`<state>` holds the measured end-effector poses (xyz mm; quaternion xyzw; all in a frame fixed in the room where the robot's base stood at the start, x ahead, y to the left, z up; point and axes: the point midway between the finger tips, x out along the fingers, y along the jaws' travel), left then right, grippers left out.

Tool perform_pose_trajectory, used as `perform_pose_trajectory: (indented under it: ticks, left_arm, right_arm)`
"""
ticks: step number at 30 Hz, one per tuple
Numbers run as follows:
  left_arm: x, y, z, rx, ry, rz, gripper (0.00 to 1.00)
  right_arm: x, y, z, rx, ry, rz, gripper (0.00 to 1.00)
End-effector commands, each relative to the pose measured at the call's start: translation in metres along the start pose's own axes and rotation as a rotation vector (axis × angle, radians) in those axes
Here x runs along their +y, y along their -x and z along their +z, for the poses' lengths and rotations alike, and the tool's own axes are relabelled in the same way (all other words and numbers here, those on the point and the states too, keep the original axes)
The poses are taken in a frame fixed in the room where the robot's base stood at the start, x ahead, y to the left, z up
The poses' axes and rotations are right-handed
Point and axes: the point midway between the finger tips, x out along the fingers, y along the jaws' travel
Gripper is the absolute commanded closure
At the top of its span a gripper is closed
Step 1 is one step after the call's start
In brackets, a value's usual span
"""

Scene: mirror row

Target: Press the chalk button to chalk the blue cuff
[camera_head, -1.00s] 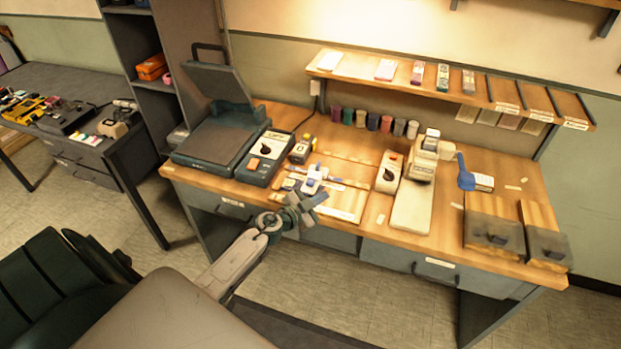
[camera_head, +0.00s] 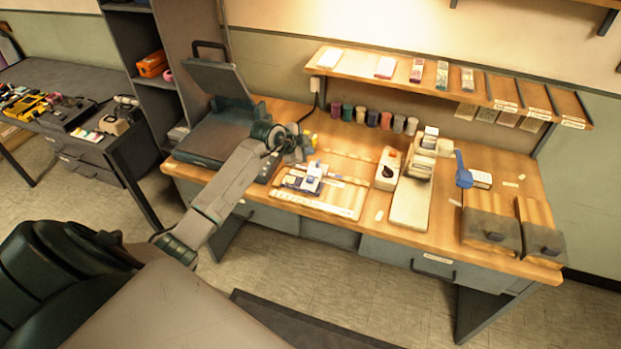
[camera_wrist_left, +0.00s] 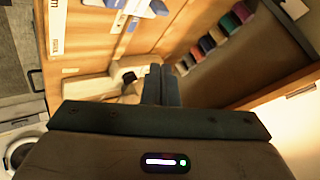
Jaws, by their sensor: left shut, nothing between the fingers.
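My left gripper (camera_head: 300,150) is over the workbench, between the heat press and the white-and-blue fixture, shut and empty. In the left wrist view its closed dark fingers (camera_wrist_left: 161,86) point toward a white unit with a dark knob. That white unit (camera_head: 388,168) stands right of the gripper, apart from it. A blue part on a small white fixture (camera_head: 311,175) may be the blue cuff; it also shows at the top of the left wrist view (camera_wrist_left: 140,7). I cannot tell which control is the chalk button.
The open heat press (camera_head: 208,140) stands at the left of the bench. A white machine with a long base (camera_head: 410,205) and a blue handle (camera_head: 463,170) stand right of centre. Several coloured spools (camera_head: 372,119) line the back below a wooden shelf (camera_head: 450,88).

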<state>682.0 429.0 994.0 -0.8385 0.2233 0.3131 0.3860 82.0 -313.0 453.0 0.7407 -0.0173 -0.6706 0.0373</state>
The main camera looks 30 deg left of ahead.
Motion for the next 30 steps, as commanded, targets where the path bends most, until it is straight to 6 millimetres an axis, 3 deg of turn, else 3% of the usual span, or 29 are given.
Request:
perform_pose_trajectory:
  ticks: [8,20,30]
  left_arm:
    - [0.008,-0.011,0.007,0.001,0.0,0.001,1.0]
    - [0.035,-0.048,0.034,0.002,0.0,0.0,1.0]
    - [0.045,-0.062,0.044,0.002,0.0,0.0,1.0]
  right_arm:
    - [-0.003,-0.015,0.001,0.001,-0.001,-0.002,1.0]
    - [-0.01,-0.07,0.006,0.001,-0.002,-0.005,1.0]
    - [-0.01,-0.075,0.006,0.001,-0.002,-0.004,1.0]
